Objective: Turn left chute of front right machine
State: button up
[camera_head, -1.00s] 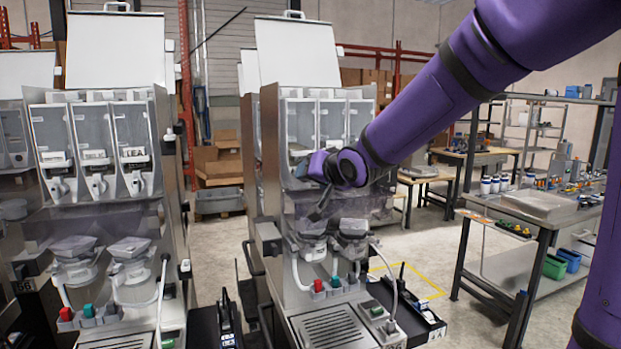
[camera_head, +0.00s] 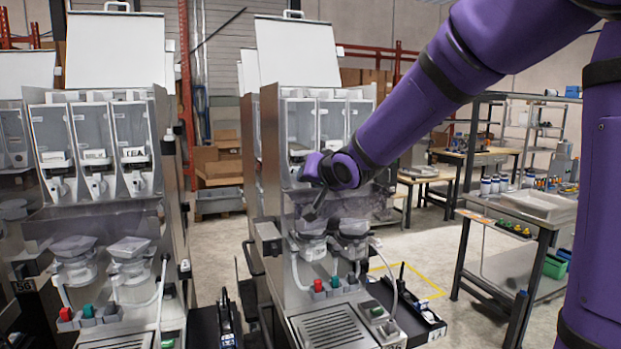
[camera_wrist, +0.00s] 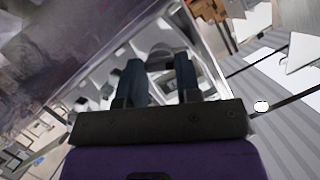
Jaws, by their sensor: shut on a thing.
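The front right machine (camera_head: 315,255) stands in the middle of the head view, with three clear canisters side by side near its top. The left canister (camera_head: 299,125) has its chute at its lower end, mostly covered by my purple wrist in the head view. My gripper (camera_wrist: 158,72) is at that chute. The fingertips are hard to make out in the head view. The middle and right chutes are hidden by my arm.
A similar machine (camera_head: 110,200) stands close on the left, with its chutes in view. A work table (camera_head: 520,210) with bottles stands at the right. Open floor lies between table and machine.

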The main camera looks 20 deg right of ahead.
jog(key=shift+n, duration=0.4)
jog(key=shift+a+n+h, duration=0.2)
jog(key=shift+n+h, duration=1.05)
jog(key=shift+n, duration=0.4)
jog(key=shift+a+n+h, duration=0.2)
jog(key=shift+n+h, duration=1.05)
jog(key=shift+n, duration=0.4)
jog(key=o, duration=0.9)
jog(key=shift+s, duration=0.1)
jog(key=v, duration=1)
jog(key=shift+s+a+r, duration=0.1)
jog(key=shift+s+a, duration=0.1)
jog(key=shift+s, duration=0.1)
